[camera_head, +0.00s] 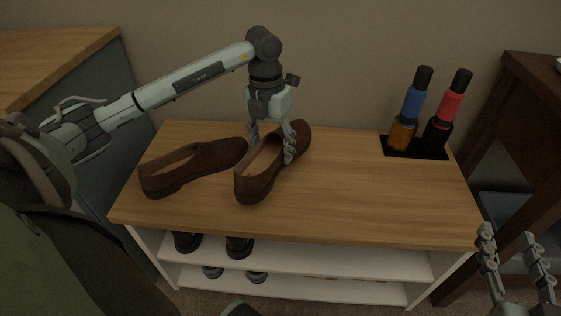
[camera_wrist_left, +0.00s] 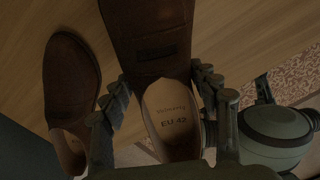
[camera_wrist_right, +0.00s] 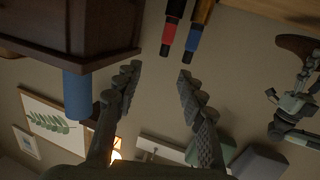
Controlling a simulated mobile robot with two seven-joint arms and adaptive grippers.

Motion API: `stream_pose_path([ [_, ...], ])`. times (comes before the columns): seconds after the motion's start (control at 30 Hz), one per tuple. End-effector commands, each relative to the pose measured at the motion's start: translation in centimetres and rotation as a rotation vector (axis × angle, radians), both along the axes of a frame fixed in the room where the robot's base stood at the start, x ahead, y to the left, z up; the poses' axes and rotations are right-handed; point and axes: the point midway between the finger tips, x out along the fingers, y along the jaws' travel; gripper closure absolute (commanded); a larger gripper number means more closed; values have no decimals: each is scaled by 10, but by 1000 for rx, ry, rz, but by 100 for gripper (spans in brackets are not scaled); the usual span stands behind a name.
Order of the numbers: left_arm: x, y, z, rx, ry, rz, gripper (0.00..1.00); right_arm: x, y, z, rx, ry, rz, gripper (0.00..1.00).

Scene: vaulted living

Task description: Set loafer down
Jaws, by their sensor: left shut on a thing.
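Two brown loafers are on the wooden top of a shoe bench. My left gripper (camera_head: 271,142) is shut on the right-hand loafer (camera_head: 259,184), with fingers on both sides of its middle; in the left wrist view this loafer (camera_wrist_left: 160,40) shows an insole marked EU 42. It looks to be on or just above the top; I cannot tell which. The other loafer (camera_head: 193,166) lies beside it to the left, also in the left wrist view (camera_wrist_left: 70,90). My right gripper (camera_head: 514,262) is open and empty, off the bench's right front corner.
The bench top (camera_head: 380,207) is clear to the right of the loafers. A black holder (camera_head: 432,154) with two bottles, blue-banded (camera_head: 412,104) and red-banded (camera_head: 451,106), sits at its back right. More shoes (camera_head: 239,247) are on the shelves below. A dark wooden table (camera_head: 528,110) stands at right.

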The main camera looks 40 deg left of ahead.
Motion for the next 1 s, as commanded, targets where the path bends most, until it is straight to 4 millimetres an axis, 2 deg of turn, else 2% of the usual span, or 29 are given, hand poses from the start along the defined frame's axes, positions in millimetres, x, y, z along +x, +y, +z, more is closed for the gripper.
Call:
stream_pose_path([
  [0.1, 11, -10, -8, -3, -1, 1, 97, 0, 2, 4, 8, -18, 3, 60],
  [0.27, 14, -13, -18, 0, 0, 1, 97, 0, 3, 6, 14, -30, 6, 60],
  [0.4, 13, -13, -40, 1, 2, 3, 97, -1, 10, 21, 48, -99, 20, 60],
  [0.5, 13, -13, -49, 0, -1, 2, 97, -1, 13, 29, 62, -128, 26, 60],
  [0.93, 14, -12, -53, 1, -2, 1, 97, -2, 15, 34, 74, -152, 31, 60],
  [0.97, 13, -12, -53, 1, -1, 1, 38, -3, 15, 35, 75, -155, 32, 60],
  [1.0, 13, -12, -53, 1, -1, 1, 33, -3, 15, 35, 75, -155, 32, 60],
])
